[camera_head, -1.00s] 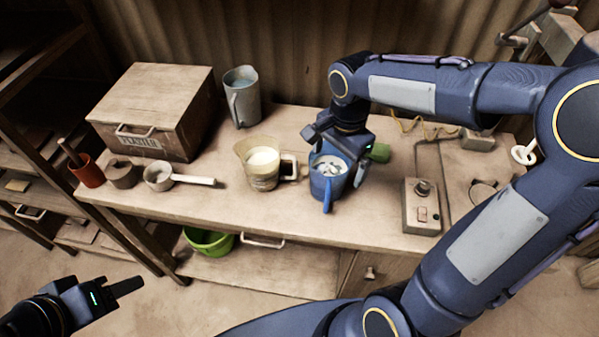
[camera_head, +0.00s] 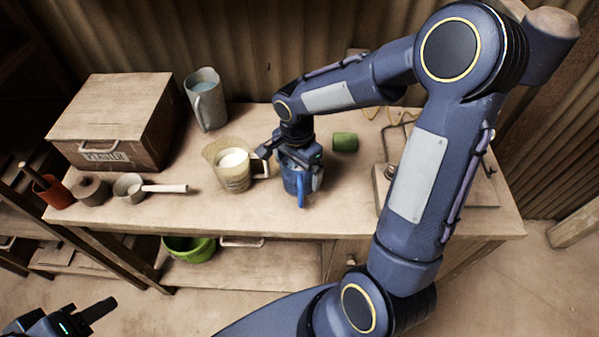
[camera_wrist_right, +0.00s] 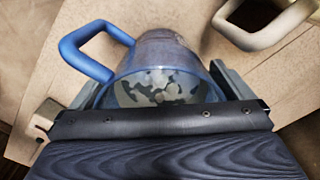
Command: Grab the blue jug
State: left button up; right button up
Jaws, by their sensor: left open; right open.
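The blue jug (camera_head: 299,186) stands on the workbench, its handle toward me. In the right wrist view the jug (camera_wrist_right: 165,65) shows from above, with a mottled pale and dark content and its blue handle at upper left. My right gripper (camera_head: 293,170) is down over the jug, open, with one finger on each side of its body. My right gripper (camera_wrist_right: 160,85) covers the jug's near rim in the wrist view; I cannot tell whether the fingers touch it. My left gripper (camera_head: 92,312) is open and empty, low at the left, away from the bench.
A cream jug (camera_head: 232,166) with white content stands just left of the blue jug. A grey jug (camera_head: 207,100) and a wooden box (camera_head: 115,115) are behind. A green cylinder (camera_head: 345,142) lies to the right. The bench front (camera_head: 270,218) is clear.

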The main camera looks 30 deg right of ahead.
jog(key=shift+f, duration=0.25)
jog(key=shift+r, duration=0.1)
jog(key=c, duration=1.3)
jog(key=shift+o, duration=0.2)
jog(key=shift+r, duration=0.2)
